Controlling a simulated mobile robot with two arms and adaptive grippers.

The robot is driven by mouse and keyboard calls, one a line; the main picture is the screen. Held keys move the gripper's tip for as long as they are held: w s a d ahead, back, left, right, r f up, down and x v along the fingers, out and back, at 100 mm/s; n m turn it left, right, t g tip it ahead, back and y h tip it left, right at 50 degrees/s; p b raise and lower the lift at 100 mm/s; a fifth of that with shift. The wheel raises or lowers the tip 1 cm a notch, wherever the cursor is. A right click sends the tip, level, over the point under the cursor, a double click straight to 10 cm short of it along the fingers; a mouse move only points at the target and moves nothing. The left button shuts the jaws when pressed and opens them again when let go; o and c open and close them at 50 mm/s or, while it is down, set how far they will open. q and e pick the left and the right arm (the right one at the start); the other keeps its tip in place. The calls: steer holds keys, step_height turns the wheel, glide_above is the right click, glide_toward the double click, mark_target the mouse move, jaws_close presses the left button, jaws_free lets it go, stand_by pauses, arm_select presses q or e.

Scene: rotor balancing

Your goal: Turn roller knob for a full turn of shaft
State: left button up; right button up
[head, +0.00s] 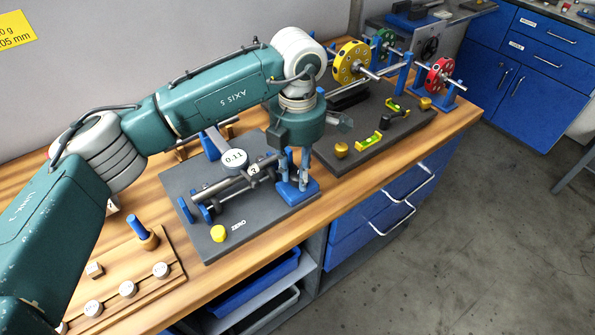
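My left gripper (294,176) points down at the right end of a dark base plate (272,219) marked "ZERO". Its fingertips are at a small blue stand (300,193), beside the right end of a grey shaft (225,184). The fingers blend with the stand, so I cannot tell whether they are apart or closed on something. A roller knob cannot be made out; it may be hidden by the gripper. A round dial (235,159) reading about "0.11" and a small disc marked "3" (254,171) are by the shaft. My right gripper is not in view.
A yellow knob (218,233) is on the plate's front corner. Behind right, another dark base (374,133) bears yellow levels; a yellow wheel (351,62) and a red wheel (439,74) are near it. A wooden rack (128,262) with round weights is at the left.

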mark_target(298, 175)
arm_select(q)
steer(key=shift+o, duration=1.2)
step_height(298, 175, up, 12)
